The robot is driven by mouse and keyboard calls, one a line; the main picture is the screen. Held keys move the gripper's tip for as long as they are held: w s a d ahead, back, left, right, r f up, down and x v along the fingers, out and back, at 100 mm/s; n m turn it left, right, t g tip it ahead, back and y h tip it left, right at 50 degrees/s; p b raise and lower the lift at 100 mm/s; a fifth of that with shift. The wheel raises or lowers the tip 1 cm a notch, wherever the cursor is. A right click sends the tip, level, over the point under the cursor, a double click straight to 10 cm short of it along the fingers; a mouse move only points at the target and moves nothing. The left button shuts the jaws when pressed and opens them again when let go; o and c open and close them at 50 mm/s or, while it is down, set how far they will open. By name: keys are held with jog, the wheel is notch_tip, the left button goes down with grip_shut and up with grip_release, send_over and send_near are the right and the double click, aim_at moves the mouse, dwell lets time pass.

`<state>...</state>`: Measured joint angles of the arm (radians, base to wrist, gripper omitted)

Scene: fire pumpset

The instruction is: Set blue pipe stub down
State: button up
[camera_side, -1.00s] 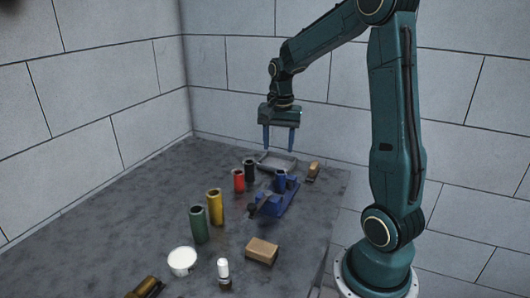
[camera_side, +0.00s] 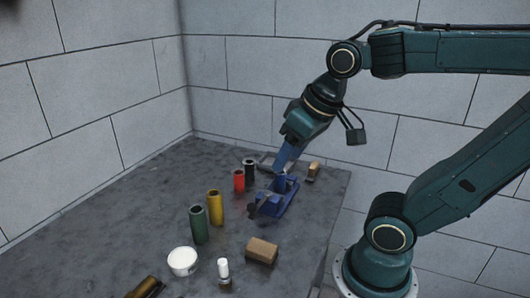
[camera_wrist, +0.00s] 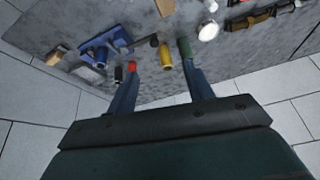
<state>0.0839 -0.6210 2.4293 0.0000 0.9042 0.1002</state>
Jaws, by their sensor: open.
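The blue pipe stub (camera_side: 281,184) stands upright at the blue pump fixture (camera_side: 290,199) on the table, partly overlapped in the side view by my gripper. My gripper (camera_side: 281,168) is tilted, its blue fingers pointing down and left toward the stub in that picture. In the wrist view my gripper (camera_wrist: 164,72) has its two fingers apart with nothing held between them. There the blue fixture (camera_wrist: 105,44) lies off to the upper left, outside the fingers.
Red (camera_side: 239,181), black (camera_side: 249,169), yellow (camera_side: 215,207) and green (camera_side: 199,224) cylinders stand left of the fixture. A cardboard box (camera_side: 262,251), white tub (camera_side: 182,261) and white-capped bottle (camera_side: 224,271) are in front. A grey tray (camera_side: 265,159) lies behind. The table's left is clear.

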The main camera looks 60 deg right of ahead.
jog(key=shift+s+a+f+n+t, duration=0.1)
jog(key=shift+s+a+n+t, duration=0.05)
jog(key=shift+s+a+n, duration=0.4)
jog(key=shift+s+a+f+n+t, duration=0.15)
jog(key=shift+s+a+n, duration=0.15)
jog(key=shift+s+n, duration=0.35)
